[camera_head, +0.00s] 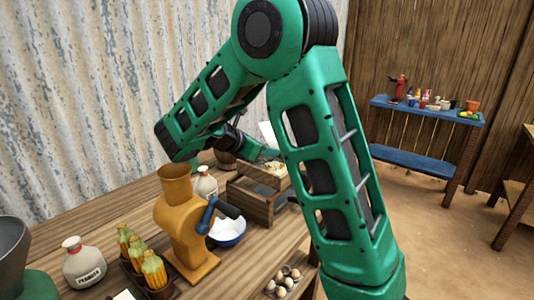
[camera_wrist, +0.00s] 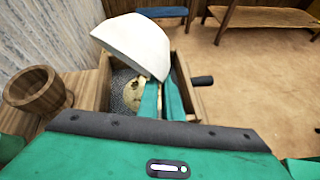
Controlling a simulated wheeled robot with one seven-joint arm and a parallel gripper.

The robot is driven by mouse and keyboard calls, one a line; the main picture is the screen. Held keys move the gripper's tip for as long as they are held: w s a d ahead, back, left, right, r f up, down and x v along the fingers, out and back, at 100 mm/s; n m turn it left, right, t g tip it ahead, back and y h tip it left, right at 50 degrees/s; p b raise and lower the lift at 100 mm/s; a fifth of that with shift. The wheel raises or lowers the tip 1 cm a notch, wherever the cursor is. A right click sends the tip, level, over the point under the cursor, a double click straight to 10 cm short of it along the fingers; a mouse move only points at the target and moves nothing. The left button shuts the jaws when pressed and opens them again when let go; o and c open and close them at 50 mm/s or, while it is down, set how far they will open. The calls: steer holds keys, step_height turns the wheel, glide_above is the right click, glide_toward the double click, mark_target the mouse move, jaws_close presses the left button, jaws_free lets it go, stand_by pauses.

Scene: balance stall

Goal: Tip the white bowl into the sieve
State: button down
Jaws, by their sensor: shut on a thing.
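The white bowl (camera_wrist: 130,42) is steeply tilted over the sieve in the wrist view, its outside facing me. My gripper (camera_wrist: 163,88) is shut on the bowl's edge. The sieve is a wooden box (camera_wrist: 183,75) with grey mesh inside; a pale yellowish heap lies on the mesh, partly covered by the bowl and my fingers. The bowl's inside is hidden, so I cannot tell what is left in it. In the head view the wooden box (camera_head: 250,205) stands behind the grinder, and a white piece of the bowl (camera_head: 268,133) shows beside my arm.
A brown wooden mortar-like cup (camera_wrist: 35,92) stands left of the sieve. An orange-brown grinder (camera_head: 185,225), a blue-and-white bowl (camera_head: 229,233), corn cobs (camera_head: 153,270), a peanut jar (camera_head: 83,264) and eggs (camera_head: 284,280) crowd the table's front. A blue shelf table (camera_head: 425,112) stands far right.

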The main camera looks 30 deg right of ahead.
steer(key=shift+d+r+t+y, duration=0.2)
steer(key=shift+d+t+y, duration=0.1)
steer(key=shift+d+y, duration=0.2)
steer(key=d+y, duration=0.1)
steer(key=s+m+y, duration=0.1)
steer(key=y, duration=0.1)
steer(key=shift+d+r+m+t, duration=0.1)
steer(key=shift+d+m+t, duration=0.2)
steer(key=shift+d+t, duration=0.1)
steer(key=shift+s+d+r+m+t+y, duration=0.45)
steer(key=shift+d+r+m+t+y, duration=0.6)
steer(key=shift+y, duration=1.35)
steer(key=shift+s+d+r+m+t+y, duration=0.2)
steer(key=shift+s+d+m+t+y, duration=0.4)
steer(key=shift+t+y, duration=1.4)
steer(key=shift+s+d+r+m+t+y, duration=0.25)
steer(key=shift+d+r+m+t+y, duration=0.55)
steer(key=shift+y, duration=2)
steer(key=shift+d+f+m, duration=0.2)
steer(key=shift+m, duration=0.05)
